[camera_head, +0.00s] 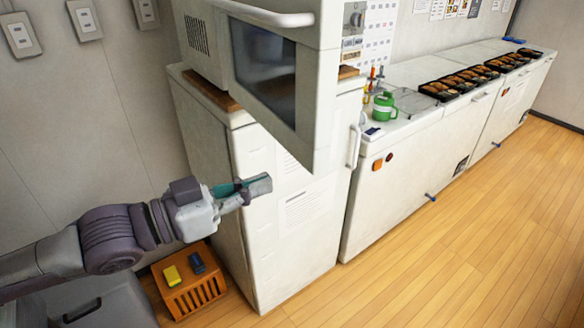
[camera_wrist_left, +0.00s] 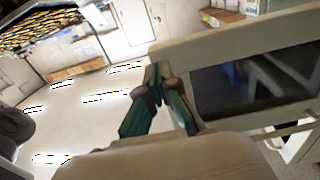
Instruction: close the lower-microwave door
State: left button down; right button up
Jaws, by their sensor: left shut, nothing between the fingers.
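The lower-microwave door (camera_head: 318,80), a white-framed panel with a dark window, stands swung out from the white microwave body (camera_head: 200,45). Its near lower corner juts out over the front of the white cabinet below. My left gripper (camera_head: 262,185) is shut and empty, just below and left of that corner in the head view. In the left wrist view, the closed fingertips (camera_wrist_left: 158,75) show in front of the door's near edge, with the dark window (camera_wrist_left: 255,78) to their right. I cannot tell whether they touch the door. My right gripper is not in view.
The white cabinet (camera_head: 290,240) stands under the microwave. An orange crate (camera_head: 190,298) with a yellow and a dark block sits on the floor at its left. A long counter with several food trays (camera_head: 440,91) runs to the right. The wooden floor (camera_head: 450,250) is clear.

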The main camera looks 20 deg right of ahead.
aim_at(307, 168)
pick_arm(q)
jog(key=p+x, duration=0.2)
jog(key=x, duration=0.4)
jog(key=shift+d+r, duration=0.1)
jog(key=shift+d, duration=0.15)
jog(key=shift+d, duration=0.1)
